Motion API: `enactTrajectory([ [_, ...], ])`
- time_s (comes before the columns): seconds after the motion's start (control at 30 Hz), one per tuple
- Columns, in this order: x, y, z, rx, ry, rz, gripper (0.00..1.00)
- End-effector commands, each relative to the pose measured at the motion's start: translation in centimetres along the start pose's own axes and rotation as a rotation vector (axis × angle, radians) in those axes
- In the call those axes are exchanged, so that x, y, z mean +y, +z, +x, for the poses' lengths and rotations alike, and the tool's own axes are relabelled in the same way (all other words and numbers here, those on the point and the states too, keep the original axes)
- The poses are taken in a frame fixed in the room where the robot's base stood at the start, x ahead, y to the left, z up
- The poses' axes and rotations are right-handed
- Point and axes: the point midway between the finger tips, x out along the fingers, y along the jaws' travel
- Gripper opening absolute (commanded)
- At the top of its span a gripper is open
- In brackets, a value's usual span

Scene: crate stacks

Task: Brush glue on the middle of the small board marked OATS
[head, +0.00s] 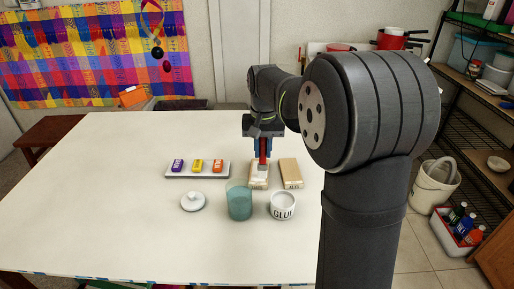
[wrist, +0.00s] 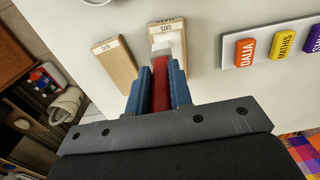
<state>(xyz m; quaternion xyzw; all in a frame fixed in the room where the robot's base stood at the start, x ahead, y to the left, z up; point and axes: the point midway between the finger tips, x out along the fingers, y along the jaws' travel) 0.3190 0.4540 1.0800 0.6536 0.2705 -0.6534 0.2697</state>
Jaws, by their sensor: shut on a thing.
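My gripper (head: 263,147) is shut on a brush with a red handle (wrist: 160,85), which points down. The brush's pale tip is over a small wooden board (wrist: 169,28) whose end label seems to read OATS. In the head view this board (head: 257,185) lies on the table under the brush. A whitish patch shows beside the tip on the board; I cannot tell whether it is glue or bristles, or whether the tip touches. A second small board (wrist: 116,66) lies beside it, its label hard to read. A white pot marked GLUE (head: 283,210) stands open in front.
A teal cup (head: 239,203) and a white knobbed lid (head: 194,203) stand near the pot. A white tray (head: 225,174) left of the boards bears purple, yellow and orange name blocks. The table's left and front areas are clear. Shelves (head: 470,110) stand at the right.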

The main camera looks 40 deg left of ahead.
Motion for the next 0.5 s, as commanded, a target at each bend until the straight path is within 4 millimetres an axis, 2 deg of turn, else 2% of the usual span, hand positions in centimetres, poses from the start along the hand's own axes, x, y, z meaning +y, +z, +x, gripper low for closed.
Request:
enactTrajectory([
  [0.37,-3.7,-0.3,0.0,0.0,0.0,-0.004,0.0],
  [0.43,-3.8,-0.3,-0.5,0.002,-0.001,-0.002,0.0],
  [0.5,-3.7,-0.4,-2.1,0.006,-0.002,-0.002,0.0],
])
